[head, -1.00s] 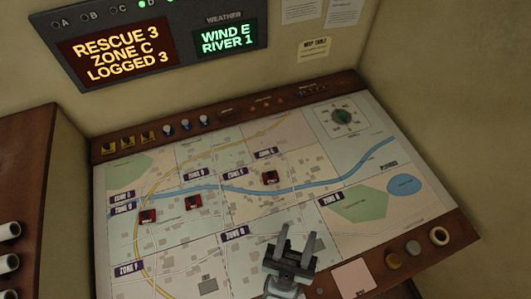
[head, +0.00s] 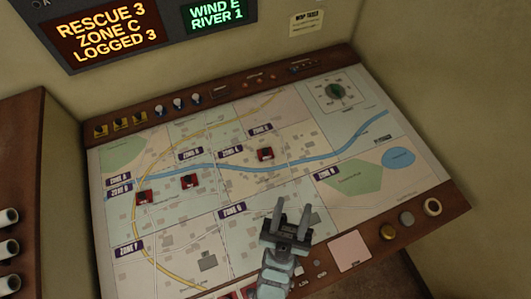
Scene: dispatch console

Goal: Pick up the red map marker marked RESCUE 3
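Three red map markers stand on the map board (head: 345,205): one at the left (head: 144,197), one left of centre (head: 189,181) and one further right (head: 265,153). Their lettering is too small to read, so I cannot tell which is RESCUE 3. More red pieces (head: 232,296) show partly at the bottom edge, beside my arm. My gripper (head: 293,209) is open and empty over the lower middle of the map. Its two fingers point up the board, apart from the three markers.
A sign (head: 107,33) reads RESCUE 3, ZONE C, LOGGED 3. Yellow and blue-white controls (head: 158,109) line the board's back edge. Round knobs (head: 406,218) and a pale card (head: 349,251) sit at the front right. White rolls (head: 9,247) stand at far left. The map's right side is clear.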

